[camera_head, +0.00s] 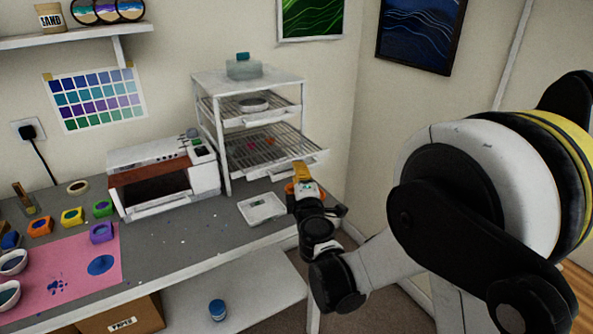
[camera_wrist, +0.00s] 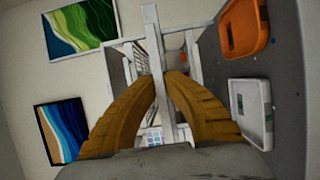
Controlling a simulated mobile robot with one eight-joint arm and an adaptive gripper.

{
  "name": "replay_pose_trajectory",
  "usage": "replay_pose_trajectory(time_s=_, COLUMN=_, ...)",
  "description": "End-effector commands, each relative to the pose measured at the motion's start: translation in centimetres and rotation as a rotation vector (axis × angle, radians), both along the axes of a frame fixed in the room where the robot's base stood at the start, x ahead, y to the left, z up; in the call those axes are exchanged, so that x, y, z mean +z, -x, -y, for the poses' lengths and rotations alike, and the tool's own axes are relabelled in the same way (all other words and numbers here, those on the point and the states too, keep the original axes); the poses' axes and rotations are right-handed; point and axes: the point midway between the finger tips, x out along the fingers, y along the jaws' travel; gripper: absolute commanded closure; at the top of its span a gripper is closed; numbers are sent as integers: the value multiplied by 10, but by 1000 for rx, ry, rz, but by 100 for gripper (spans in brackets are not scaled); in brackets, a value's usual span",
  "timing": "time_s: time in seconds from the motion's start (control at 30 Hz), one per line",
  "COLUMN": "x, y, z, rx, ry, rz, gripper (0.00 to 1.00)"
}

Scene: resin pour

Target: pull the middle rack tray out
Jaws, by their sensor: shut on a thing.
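The white rack (camera_head: 212,125) stands at the back of the grey bench. Its middle tray (camera_head: 265,150), a wire grid with a white front bar and small coloured pieces on it, juts out of the rack toward the front right. In the wrist view the white bar (camera_wrist: 153,40) runs between my yellow-brown fingers. My gripper (camera_head: 301,167) is at the tray's front edge, shut on it; the fingertips (camera_wrist: 174,76) meet around the bar. The upper tray (camera_head: 255,117), holding a white round thing, sits further back. The exact finger contact is partly hidden.
A toaster oven (camera_head: 163,178) stands left of the rack. An orange container (camera_wrist: 246,28) is near the scale. The space right of the tray is open up to the wall.

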Motion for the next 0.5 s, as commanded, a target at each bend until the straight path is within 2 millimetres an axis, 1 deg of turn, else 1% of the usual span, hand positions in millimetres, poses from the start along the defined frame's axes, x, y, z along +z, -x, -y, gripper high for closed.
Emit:
replay_pose_trajectory(time_s=0.13, x=0, y=0, z=1, rx=-2, ry=0, rz=0, gripper=100)
replay_pose_trajectory(time_s=0.17, x=0, y=0, z=1, rx=-2, ry=0, rz=0, gripper=84)
replay_pose_trajectory(time_s=0.2, x=0, y=-1, z=1, rx=-1, ry=0, rz=0, gripper=72)
replay_pose_trajectory(time_s=0.23, x=0, y=-1, z=1, rx=-1, ry=0, rz=0, gripper=66)
replay_pose_trajectory(time_s=0.5, x=0, y=0, z=0, rx=0, ry=0, rz=0, gripper=66)
